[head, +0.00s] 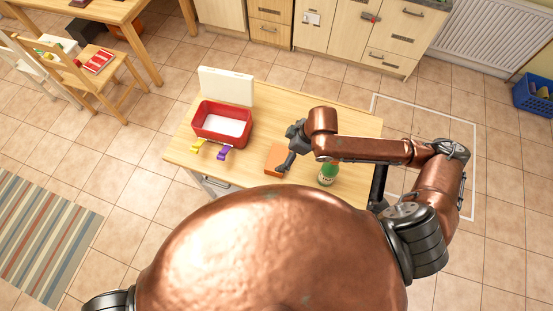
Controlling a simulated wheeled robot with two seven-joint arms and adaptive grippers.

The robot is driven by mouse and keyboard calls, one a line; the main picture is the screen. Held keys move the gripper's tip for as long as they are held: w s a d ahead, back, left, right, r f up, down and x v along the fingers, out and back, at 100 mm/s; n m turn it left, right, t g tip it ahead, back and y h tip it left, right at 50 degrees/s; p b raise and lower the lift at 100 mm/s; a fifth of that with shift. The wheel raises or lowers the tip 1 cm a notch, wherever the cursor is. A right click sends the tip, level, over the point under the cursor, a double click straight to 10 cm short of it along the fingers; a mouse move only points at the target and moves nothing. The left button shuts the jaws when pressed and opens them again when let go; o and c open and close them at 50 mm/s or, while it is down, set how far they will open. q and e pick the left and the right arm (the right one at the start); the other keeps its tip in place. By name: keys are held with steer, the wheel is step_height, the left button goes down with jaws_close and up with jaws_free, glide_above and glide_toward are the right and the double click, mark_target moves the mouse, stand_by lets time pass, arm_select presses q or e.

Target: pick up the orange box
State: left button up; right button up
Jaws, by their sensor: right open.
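The orange box (275,157) sits on the wooden table (264,103), right of the table's middle and near its front part. My right gripper (287,162) reaches in from the right and is at the box's right side, with its fingers pointing down. The fingers overlap the box's right edge in the picture, so I cannot tell whether they touch it. The gripper is open, and the box rests on the table. My left gripper is out of view; only a dark part of my left arm shows at the bottom left.
A red tub (222,137) with white content and an upright white panel (226,86) stand left of the box. Yellow (197,148) and purple (224,153) items lie in front of the tub. A green bottle (328,174) stands close to the right, under my forearm. The table's back middle is clear.

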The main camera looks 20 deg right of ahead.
mark_target(279, 158)
steer(key=f, duration=0.1)
steer(key=f+b, duration=0.2)
steer(key=shift+w+f, duration=0.25)
steer(key=shift+f, duration=0.05)
steer(key=shift+a+f+b, duration=0.1)
steer(key=shift+f+b, duration=0.25)
steer(key=shift+b, duration=0.05)
steer(key=shift+x, duration=0.95)
steer(key=shift+d+x, duration=0.15)
steer(key=shift+x, duration=1.2)
steer(key=shift+d+x, duration=0.1)
steer(key=shift+x, duration=1.2)
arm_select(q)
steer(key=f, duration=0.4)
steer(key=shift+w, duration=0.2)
arm_select(e)
steer(key=shift+f, duration=0.1)
steer(key=shift+c, duration=0.4)
steer(key=c, duration=1.1)
